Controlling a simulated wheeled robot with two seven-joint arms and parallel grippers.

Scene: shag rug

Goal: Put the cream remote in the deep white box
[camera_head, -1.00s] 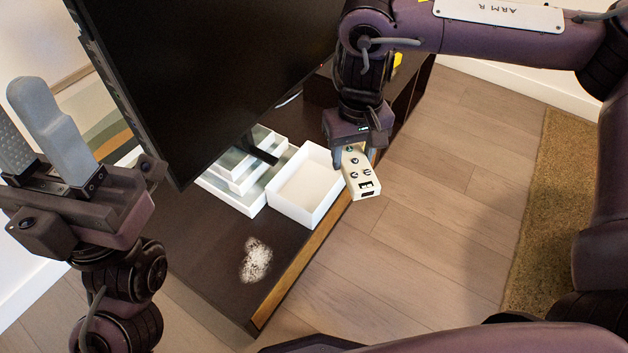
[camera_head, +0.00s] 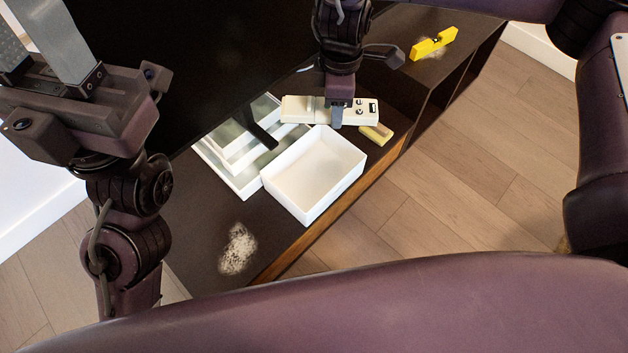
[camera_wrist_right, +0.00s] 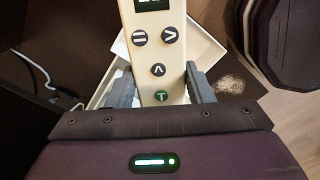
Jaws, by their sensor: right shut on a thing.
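The cream remote (camera_head: 300,108) is held sideways in my right gripper (camera_head: 338,116), above the far rim of the deep white box (camera_head: 322,208). In the right wrist view the remote (camera_wrist_right: 157,45) stands between the two grey fingers (camera_wrist_right: 158,88), its buttons and dark display showing. The white box (camera_wrist_right: 206,48) shows partly behind it there. The box is open at the top and looks empty. My left gripper (camera_head: 50,60) is at the left, away from the box, with its fingers pointing up, apart and empty; their tips are cut off.
A large dark screen (camera_head: 190,60) stands behind and left of the box. White stepped trays (camera_head: 240,180) lie beside the box. A yellow object (camera_head: 433,43) and a small tan block (camera_head: 377,133) are on the dark cabinet (camera_head: 215,275). A white speckled patch (camera_head: 238,248) is in front.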

